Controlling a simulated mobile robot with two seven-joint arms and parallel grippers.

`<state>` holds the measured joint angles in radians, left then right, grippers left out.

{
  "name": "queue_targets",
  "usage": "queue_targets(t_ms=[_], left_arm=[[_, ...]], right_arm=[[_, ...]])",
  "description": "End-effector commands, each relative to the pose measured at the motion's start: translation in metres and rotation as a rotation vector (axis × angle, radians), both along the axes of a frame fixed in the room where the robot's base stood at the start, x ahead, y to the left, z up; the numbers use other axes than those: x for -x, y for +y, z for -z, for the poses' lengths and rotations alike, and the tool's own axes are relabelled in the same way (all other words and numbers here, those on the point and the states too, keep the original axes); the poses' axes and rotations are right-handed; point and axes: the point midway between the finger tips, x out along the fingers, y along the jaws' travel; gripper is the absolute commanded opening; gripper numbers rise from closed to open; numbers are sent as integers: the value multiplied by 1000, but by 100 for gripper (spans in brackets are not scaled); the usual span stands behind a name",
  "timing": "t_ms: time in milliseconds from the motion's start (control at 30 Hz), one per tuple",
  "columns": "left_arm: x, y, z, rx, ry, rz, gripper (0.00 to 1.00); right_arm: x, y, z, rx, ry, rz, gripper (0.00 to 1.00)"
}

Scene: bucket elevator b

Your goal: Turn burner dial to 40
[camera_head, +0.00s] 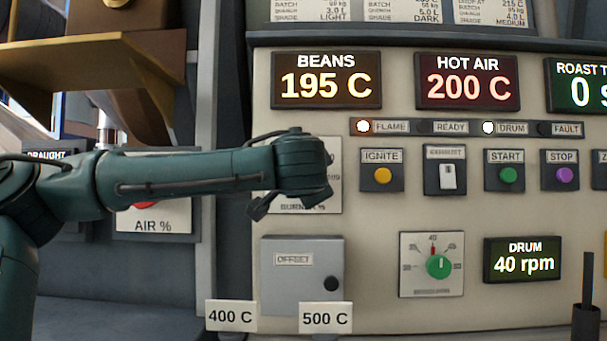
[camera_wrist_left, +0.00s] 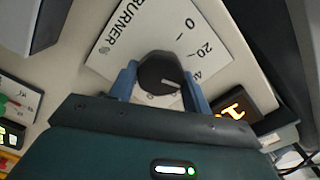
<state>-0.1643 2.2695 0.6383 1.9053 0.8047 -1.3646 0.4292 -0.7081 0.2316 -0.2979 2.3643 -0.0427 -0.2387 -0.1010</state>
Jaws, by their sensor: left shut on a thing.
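The burner dial (camera_wrist_left: 160,74) is a dark round knob with a white pointer line, on a white plate marked BURNER (camera_wrist_left: 122,40). In the left wrist view my left gripper (camera_wrist_left: 160,88) is shut on the dial, one blue finger on each side. The pointer aims toward the right, near the partly covered 40 mark; the exact reading cannot be told. In the head view my left gripper (camera_head: 290,200) and forearm cover the dial and most of the burner plate (camera_head: 328,190). My right gripper is not in view.
Near my gripper are the ignite button (camera_head: 382,175), a grey offset box (camera_head: 302,270) below, and a green knob (camera_head: 438,267) lower right. The lit displays read beans 195 C (camera_head: 326,80) and hot air 200 C (camera_head: 467,81).

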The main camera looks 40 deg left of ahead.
Motion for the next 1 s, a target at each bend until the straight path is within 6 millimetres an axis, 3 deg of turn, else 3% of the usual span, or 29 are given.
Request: queue_targets(t_ms=[300, 333, 567, 867, 1000], left_arm=[[0, 0, 0, 1, 1, 0, 26], [0, 0, 0, 1, 1, 0, 51], [0, 0, 0, 1, 1, 1, 70], [2, -2, 0, 0, 0, 1, 70], [16, -14, -1, -2, -2, 3, 70]], right_arm=[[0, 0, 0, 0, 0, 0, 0], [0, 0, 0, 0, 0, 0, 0], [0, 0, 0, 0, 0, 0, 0], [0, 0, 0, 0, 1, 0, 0], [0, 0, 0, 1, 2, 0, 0]])
